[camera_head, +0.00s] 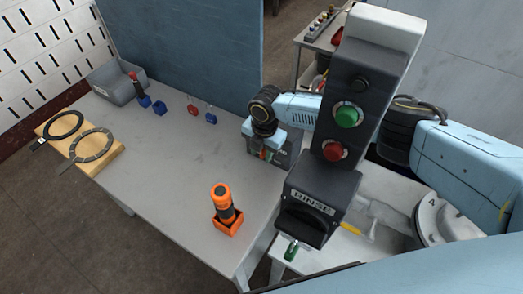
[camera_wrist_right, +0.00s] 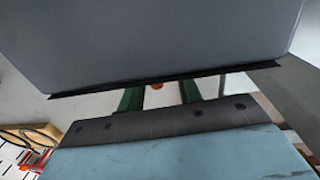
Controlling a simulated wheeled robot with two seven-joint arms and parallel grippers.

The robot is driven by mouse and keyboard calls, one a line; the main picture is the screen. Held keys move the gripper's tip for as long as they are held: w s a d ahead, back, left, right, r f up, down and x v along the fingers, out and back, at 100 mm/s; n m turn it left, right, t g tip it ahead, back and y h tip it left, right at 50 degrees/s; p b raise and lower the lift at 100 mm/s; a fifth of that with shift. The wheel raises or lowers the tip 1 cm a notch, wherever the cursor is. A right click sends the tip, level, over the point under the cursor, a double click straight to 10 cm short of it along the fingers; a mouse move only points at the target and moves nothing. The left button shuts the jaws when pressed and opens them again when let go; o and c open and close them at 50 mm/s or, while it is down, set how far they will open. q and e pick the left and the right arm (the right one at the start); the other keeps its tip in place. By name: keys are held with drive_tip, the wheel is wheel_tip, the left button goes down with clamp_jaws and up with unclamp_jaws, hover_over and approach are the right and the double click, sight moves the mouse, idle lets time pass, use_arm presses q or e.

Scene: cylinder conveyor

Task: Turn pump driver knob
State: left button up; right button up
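A tall dark grey control box (camera_head: 372,60) stands at the right in the head view. In the right wrist view a large grey surface, apparently the box, covers the fingertips. Two green fingers (camera_wrist_right: 158,95) stand apart, with nothing visibly gripped.
A blue partition (camera_head: 190,45) stands behind. The table's middle is clear.

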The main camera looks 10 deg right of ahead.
drive_tip(key=shift+r, duration=0.15)
wheel_tip(320, 180, up, 13)
drive_tip(key=shift+s+d, duration=0.4)
